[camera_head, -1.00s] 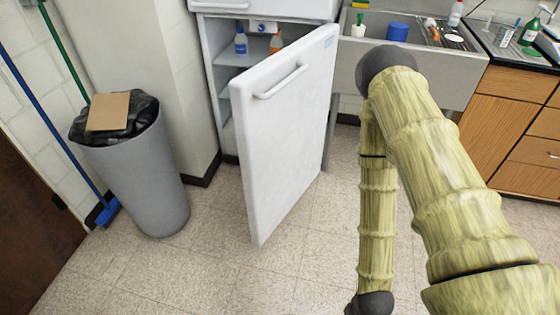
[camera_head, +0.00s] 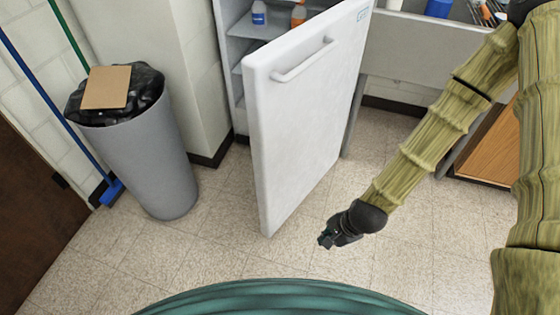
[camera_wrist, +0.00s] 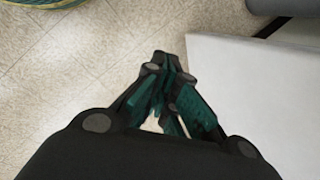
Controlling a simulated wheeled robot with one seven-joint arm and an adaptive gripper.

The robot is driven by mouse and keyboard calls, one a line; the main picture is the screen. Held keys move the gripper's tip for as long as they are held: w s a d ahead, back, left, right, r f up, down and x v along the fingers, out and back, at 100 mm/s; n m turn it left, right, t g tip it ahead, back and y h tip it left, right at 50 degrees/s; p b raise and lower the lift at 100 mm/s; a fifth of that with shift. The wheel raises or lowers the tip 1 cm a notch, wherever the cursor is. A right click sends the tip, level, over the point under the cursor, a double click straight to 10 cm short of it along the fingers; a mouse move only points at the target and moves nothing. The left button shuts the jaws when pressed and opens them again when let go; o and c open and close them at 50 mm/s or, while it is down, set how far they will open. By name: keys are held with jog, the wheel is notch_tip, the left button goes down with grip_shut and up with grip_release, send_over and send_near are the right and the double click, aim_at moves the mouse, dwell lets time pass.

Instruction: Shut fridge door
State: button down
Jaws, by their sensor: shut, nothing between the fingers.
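The white fridge door (camera_head: 300,130) stands open, swung out from the fridge body (camera_head: 236,62), with its handle (camera_head: 303,62) on the outer face. Shelves with a blue-labelled bottle (camera_head: 259,14) and an orange one (camera_head: 298,14) show inside. My gripper (camera_head: 326,241) is shut and empty, low over the floor, to the right of the door's lower free corner in the head view. In the wrist view my gripper (camera_wrist: 160,58) points past the white door (camera_wrist: 250,90), which fills the right side. A gap to the door shows in the head view; contact is not seen.
A grey bin (camera_head: 150,155) with a black liner and cardboard on top stands left of the fridge. A blue broom (camera_head: 110,190) leans by the wall. Tiled floor (camera_head: 215,235) is free in front of the door.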

jog(key=w+a+r+m+t+y+b, duration=0.2)
jog(key=w+a+r+m, duration=0.1)
jog(key=w+r+m, duration=0.45)
jog(key=w+a+r+m+t+y+b, duration=0.25)
jog(key=w+r+m, duration=0.25)
jog(key=w+r, duration=0.4)
send_near(270, 159)
notch_tip(270, 159, down, 3)
jog(key=w, duration=0.1)
jog(key=shift+w+a+r+g+h, duration=0.15)
jog(key=shift+w+a+g, duration=0.1)
jog(key=shift+w+a, duration=0.25)
jog(key=shift+w+a+f+g+h, duration=0.1)
jog(key=shift+w+a+g, duration=0.2)
jog(key=shift+a, duration=0.45)
jog(key=shift+w, duration=0.1)
